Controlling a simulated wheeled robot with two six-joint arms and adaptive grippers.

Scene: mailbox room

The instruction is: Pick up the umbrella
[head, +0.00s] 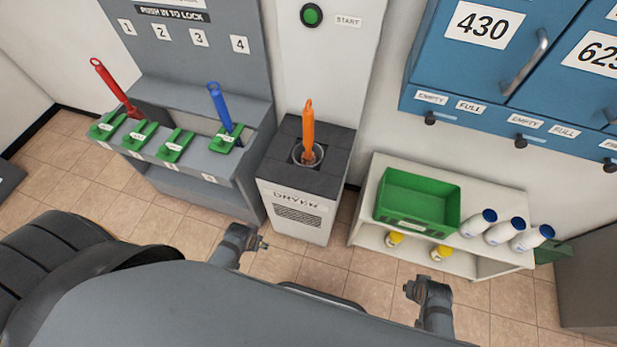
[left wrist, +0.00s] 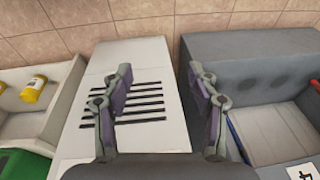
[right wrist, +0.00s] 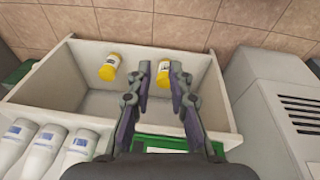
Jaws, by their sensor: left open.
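An orange folded umbrella (head: 308,133) stands upright in the round opening on top of the dryer (head: 278,178). A red umbrella (head: 115,88) leans in the grey rack at the left, and a blue umbrella (head: 220,106) stands near the rack's right end. My left gripper (head: 263,243) is open and empty, low in front of the dryer; its spread fingers (left wrist: 160,72) show against the dryer's vent. My right gripper (head: 411,290) is low in front of the white shelf. Its fingers (right wrist: 161,70) are apart with nothing between them.
The grey rack (head: 190,155) has several green clips. A green button (head: 312,15) is above the dryer. Blue lockers (head: 500,75) hang upper right. Tiled floor is in front.

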